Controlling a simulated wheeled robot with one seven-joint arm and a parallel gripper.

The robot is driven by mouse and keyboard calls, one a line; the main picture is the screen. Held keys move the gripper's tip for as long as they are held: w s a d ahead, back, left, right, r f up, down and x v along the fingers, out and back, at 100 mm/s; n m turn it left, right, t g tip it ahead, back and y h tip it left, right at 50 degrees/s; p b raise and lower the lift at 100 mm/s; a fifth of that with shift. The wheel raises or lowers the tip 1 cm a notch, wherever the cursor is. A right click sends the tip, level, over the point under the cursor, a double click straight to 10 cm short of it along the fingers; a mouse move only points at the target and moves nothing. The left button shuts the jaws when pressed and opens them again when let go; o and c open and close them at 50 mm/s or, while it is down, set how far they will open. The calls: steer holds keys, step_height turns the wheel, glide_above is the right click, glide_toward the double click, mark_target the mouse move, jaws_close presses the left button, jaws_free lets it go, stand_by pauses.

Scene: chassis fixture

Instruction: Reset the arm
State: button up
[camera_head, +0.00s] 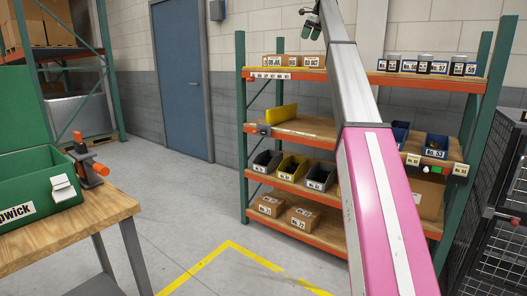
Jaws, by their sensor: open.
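My arm rises from the lower right to the top edge of the view, in front of the shelf rack. My gripper (309,21) shows small and dark at the top, left of the arm's upper end, against the pale block wall. It is open, and I see nothing held in it. Part of the arm's far end is cut off by the top edge.
A shelf rack (300,129) with boxes and bins stands behind my arm. A wooden workbench (95,215) with a green toolbox (38,190) and an orange-handled vise (88,165) is at left. A black mesh cage (492,225) stands at right. The grey floor (185,205) between is clear.

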steer(key=s+a+f+n, duration=0.1)
steer(key=s+f+n, duration=0.15)
steer(key=f, duration=1.25)
steer(key=s+a+f+n, duration=0.1)
steer(key=s+f+n, duration=0.15)
steer(key=f, duration=1.35)
steer(key=s+f+n+g+h, duration=0.1)
steer(key=s+f+n, duration=0.35)
steer(key=f, duration=0.75)
steer(key=s+f+n+h, duration=0.1)
steer(key=s+f+n, duration=0.1)
steer(key=s+f, duration=0.75)
steer(key=s+a+f+n+g+h, duration=0.1)
steer(key=s+f+n, duration=1.2)
steer(key=s+f, duration=1.9)
steer(key=shift+s+a+f+g+h, duration=0.25)
steer(key=shift+s+a+g+h, duration=0.1)
steer(key=shift+s, duration=0.85)
